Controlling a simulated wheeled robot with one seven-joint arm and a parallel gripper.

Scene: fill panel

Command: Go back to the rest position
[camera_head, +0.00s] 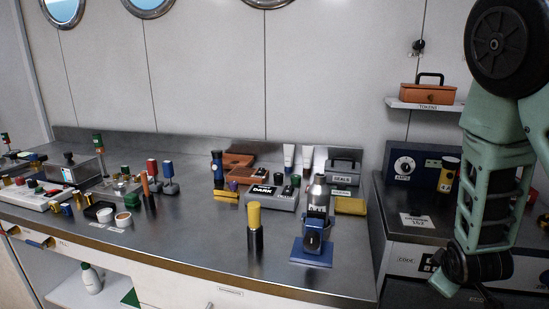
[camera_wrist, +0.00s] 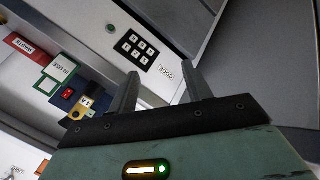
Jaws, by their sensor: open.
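My arm hangs at the right edge of the head view, over the right-hand counter, with its lower end near the cabinet front; the gripper fingers are not clear there. In the wrist view my gripper (camera_wrist: 158,88) shows two dark fingers spread apart with nothing between them. Beyond the fingers are a cabinet face with a black keypad (camera_wrist: 138,48) marked CODE and a dark grey surface. No object is held.
The metal counter (camera_head: 190,232) holds a black and yellow cylinder (camera_head: 254,235), a blue stand (camera_head: 312,250), a grey DARK box (camera_head: 272,200) and several small bottles. An orange toolbox (camera_head: 428,94) sits on the TOKENS shelf. A panel with a dial (camera_head: 405,167) stands beside my arm.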

